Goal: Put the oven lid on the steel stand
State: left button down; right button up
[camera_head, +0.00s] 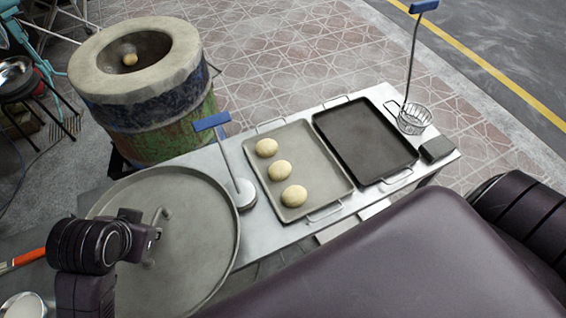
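The oven lid (199,222) is a large, round, grey metal disc with a raised rim, at the lower left. It overlaps the left end of the long steel table (266,220); I cannot tell whether it rests there or hangs above. A small handle (159,216) stands up near its middle. My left gripper (150,238) is at this handle, its fingers mostly hidden by the dark wrist, so its grip is unclear. The barrel oven (153,115) stands uncovered behind, with a dough ball (130,60) at its mouth. My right gripper is out of view.
A tray (317,175) with three dough balls (280,170), a dark empty tray (365,140), a blue-handled tool (240,185) and a wire basket tool (413,118) are on the table. Tiled floor behind is clear.

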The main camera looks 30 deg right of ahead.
aim_at(144, 219)
pick_arm(q)
jog(key=w+m, duration=0.1)
jog(key=w+r+m+h, duration=0.1)
jog(key=w+d+m, duration=0.1)
jog(key=shift+w+r+m, duration=0.35)
jog(key=shift+r+m, duration=0.05)
jog(key=w+r+m, duration=0.1)
jog(key=w+r+m+g+h, duration=0.1)
jog(key=m, duration=0.1)
jog(key=shift+w+a+r+h, duration=0.15)
jog(key=shift+a+r+h, duration=0.15)
jog(key=shift+a+r, duration=0.1)
notch_tip(144, 219, up, 8)
jog(key=w+a+m+g+h, duration=0.1)
jog(key=w+a+m, duration=0.1)
jog(key=m, duration=0.2)
jog(key=shift+w+a+r+g, duration=0.15)
jog(key=shift+w+a+g, duration=0.1)
jog(key=shift+a+g, duration=0.15)
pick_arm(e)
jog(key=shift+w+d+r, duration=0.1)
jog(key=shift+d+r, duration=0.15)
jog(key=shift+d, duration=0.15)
